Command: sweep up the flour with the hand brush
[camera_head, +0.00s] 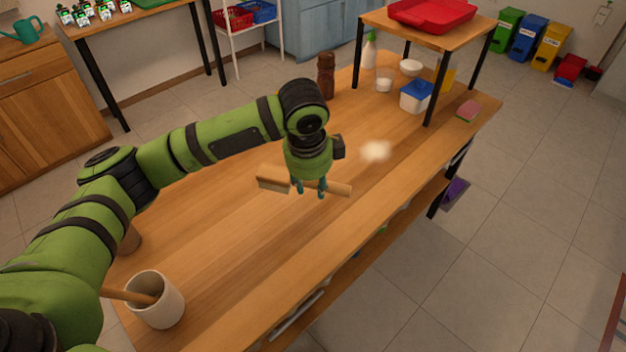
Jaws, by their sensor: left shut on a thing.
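The flour (376,150) is a small pale heap on the wooden table, to the right of my left gripper. The hand brush (273,181) is wooden, with its broad head to the left and its handle (338,188) to the right. My left gripper (311,192) points down and is shut on the brush, where its fingers cross the handle. The brush is apart from the flour. I cannot tell whether it touches the table. My right gripper is not in view.
A white crock (156,300) with a wooden-handled tool stands at the near left. A brown mill (326,76) stands at the back. A raised shelf (440,42) bears a red tray, with a blue-lidded tub (416,96) below. A sponge (468,110) lies at the right. The middle of the table is clear.

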